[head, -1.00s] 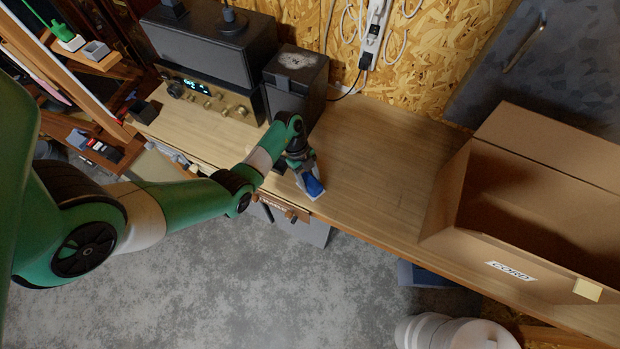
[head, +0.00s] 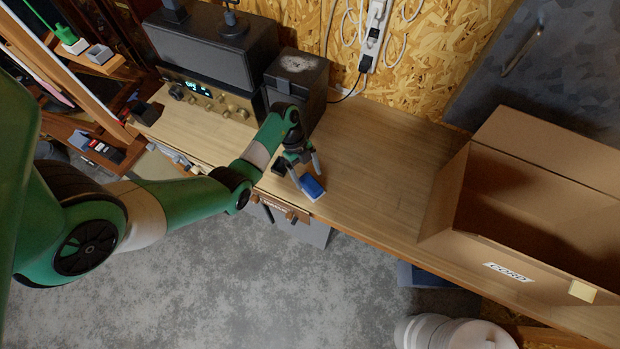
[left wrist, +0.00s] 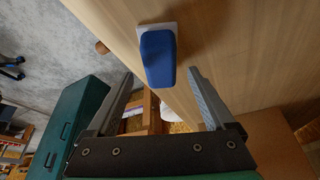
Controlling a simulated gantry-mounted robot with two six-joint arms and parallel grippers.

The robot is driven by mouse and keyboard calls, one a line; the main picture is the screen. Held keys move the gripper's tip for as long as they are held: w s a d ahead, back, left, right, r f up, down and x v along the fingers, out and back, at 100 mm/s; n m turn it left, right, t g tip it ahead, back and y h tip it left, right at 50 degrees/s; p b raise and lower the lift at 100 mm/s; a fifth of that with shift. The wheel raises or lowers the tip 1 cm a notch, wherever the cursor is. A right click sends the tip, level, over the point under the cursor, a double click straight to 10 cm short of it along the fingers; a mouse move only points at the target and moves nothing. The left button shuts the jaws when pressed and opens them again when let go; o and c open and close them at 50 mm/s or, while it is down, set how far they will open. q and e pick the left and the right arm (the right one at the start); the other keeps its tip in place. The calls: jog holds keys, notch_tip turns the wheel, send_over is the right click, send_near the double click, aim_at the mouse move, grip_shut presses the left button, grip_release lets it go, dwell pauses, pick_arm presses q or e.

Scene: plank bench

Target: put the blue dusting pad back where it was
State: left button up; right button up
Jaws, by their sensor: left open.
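The blue dusting pad (head: 312,187) lies on the plank bench near its front edge, left of centre. In the left wrist view the pad (left wrist: 158,58) shows a blue top over a pale base, beside the bench edge. My left gripper (head: 305,173) is open and empty, just behind the pad. In the left wrist view the two fingers of the gripper (left wrist: 160,74) stand apart, with the pad beyond and between their tips. My right gripper is not in view.
A large open cardboard box (head: 497,258) marked CORD stands on the right. A dark box (head: 296,80) and a grey unit with a lit display (head: 208,48) stand behind my left arm. The bench (head: 370,165) between pad and cardboard box is clear.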

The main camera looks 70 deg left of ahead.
pick_arm(q)
jog(key=p+v, duration=0.1)
jog(key=v, duration=0.7)
jog(key=shift+r+p, duration=0.2)
jog(key=shift+p, duration=0.2)
jog(key=shift+a, duration=0.15)
